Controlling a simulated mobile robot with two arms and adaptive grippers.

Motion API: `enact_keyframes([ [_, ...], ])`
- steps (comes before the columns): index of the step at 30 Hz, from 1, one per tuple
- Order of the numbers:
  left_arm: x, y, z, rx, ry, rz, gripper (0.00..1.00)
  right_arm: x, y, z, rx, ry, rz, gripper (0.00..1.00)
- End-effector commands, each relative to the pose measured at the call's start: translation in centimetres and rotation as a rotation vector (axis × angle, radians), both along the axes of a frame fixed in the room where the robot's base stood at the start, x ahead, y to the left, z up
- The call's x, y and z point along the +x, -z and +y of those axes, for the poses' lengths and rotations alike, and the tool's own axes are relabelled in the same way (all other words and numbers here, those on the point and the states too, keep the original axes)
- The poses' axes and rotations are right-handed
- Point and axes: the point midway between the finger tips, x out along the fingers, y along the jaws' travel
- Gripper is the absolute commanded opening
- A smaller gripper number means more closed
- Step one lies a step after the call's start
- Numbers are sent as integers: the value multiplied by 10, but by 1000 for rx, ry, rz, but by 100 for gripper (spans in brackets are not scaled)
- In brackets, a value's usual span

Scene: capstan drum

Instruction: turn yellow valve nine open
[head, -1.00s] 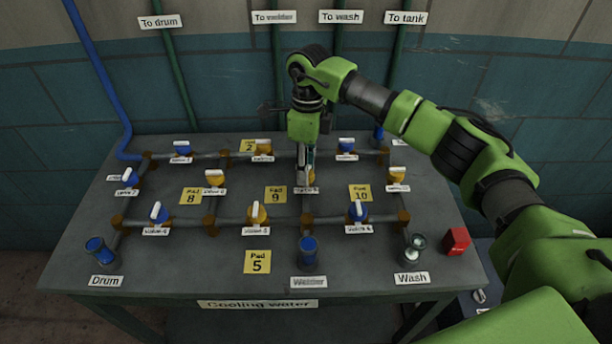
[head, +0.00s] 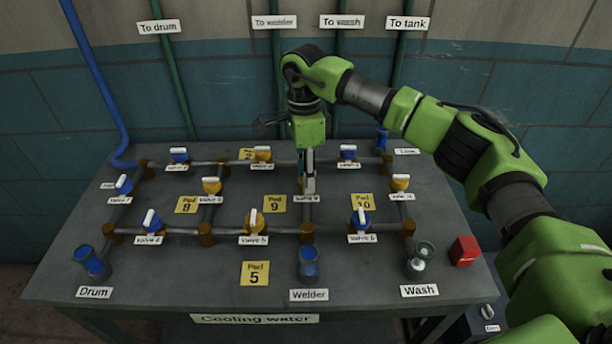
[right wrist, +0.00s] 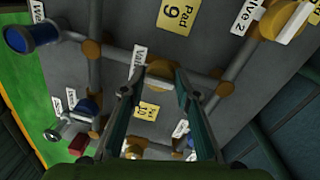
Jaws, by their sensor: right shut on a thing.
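Yellow valve nine sits on the pipe at the middle of the table, right of the Pad 9 sign. In the head view my gripper hides nearly all of it; its white label (head: 306,198) shows just below the fingers. In the right wrist view the yellow valve body (right wrist: 160,69) shows between the fingertips beside the partly hidden label (right wrist: 137,62). My right gripper (head: 309,184) points down onto the valve and is shut on its handle; in the right wrist view its fingers (right wrist: 156,88) flank it. The handle's exact angle is hidden. My left gripper is out of view.
A red box (head: 463,251) stands at the table's right edge. The Pad 9 sign (head: 274,203) lies flat to the left.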

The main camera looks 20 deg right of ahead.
Motion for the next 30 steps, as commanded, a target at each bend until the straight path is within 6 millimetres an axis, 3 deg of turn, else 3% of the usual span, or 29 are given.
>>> enact_keyframes([
  [9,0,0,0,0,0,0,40,2,-4,0,2,-1,-9,8],
  [10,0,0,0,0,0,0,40,3,-4,0,2,-1,-9,32],
  [12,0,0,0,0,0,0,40,2,-3,0,2,-1,-9,45],
  [23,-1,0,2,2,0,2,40,1,-4,0,1,-1,-4,45],
  [26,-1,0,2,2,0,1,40,2,-13,1,3,-1,-5,45],
  [30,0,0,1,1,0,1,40,5,-40,0,2,-1,-8,45],
])
